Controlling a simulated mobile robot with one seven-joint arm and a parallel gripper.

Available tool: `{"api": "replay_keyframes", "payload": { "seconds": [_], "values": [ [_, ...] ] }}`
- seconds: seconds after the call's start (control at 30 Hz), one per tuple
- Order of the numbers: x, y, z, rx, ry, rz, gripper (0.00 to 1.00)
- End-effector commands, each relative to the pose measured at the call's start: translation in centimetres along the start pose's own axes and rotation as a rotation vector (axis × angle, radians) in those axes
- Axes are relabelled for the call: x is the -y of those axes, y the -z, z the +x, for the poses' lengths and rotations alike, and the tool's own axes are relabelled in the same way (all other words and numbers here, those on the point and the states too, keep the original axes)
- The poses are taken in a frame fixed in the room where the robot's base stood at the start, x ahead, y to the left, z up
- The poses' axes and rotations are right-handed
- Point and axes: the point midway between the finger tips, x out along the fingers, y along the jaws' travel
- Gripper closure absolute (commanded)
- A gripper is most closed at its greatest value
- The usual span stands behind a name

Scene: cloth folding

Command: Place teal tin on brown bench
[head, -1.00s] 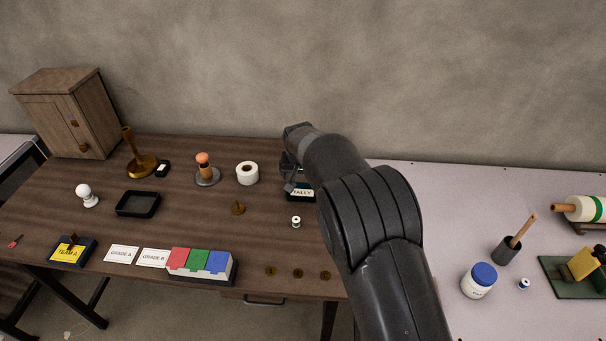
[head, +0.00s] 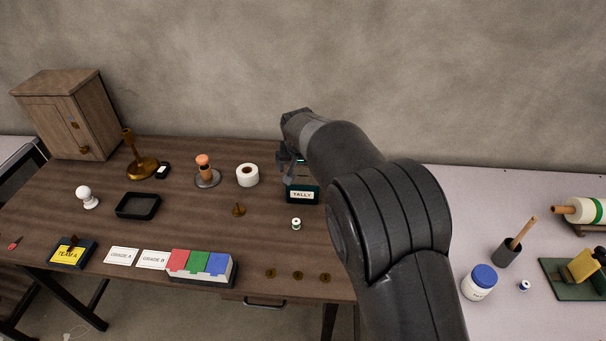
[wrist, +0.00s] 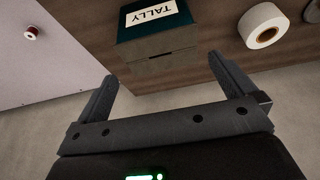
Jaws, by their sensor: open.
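The teal tin (head: 302,195), with a white TALLY label, is on the brown bench (head: 190,225) near its right side. My arm hides part of it in the head view. It also shows in the wrist view (wrist: 142,45), label upside down, with a grey-brown face toward my gripper. My gripper (wrist: 163,68) is open, with one finger to each side of the tin's near end. A gap shows between each finger and the tin. In the head view my gripper (head: 288,165) is just behind and above the tin.
A white tape roll (head: 247,175) stands left of the tin and a small spool (head: 296,223) in front of it. A brass piece (head: 239,209) lies nearby. The pale bench (head: 430,200) adjoins at the right. The wall (head: 230,60) is close behind.

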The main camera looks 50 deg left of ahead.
Motion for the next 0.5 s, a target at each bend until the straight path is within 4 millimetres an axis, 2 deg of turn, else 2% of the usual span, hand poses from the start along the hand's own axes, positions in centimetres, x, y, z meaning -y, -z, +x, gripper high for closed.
{"api": "replay_keyframes", "payload": {
  "seconds": [0.03,0.2,0.33,0.5],
  "values": [
    [0.1,0.1,-1.2,-0.003,0.002,0.000,0.00],
    [0.0,0.0,-4.1,-0.001,0.000,-0.001,0.00],
    [0.0,0.0,-5.4,0.000,0.000,-0.001,0.00],
    [0.0,0.0,-5.9,0.000,0.000,-0.001,0.00]
  ]
}}
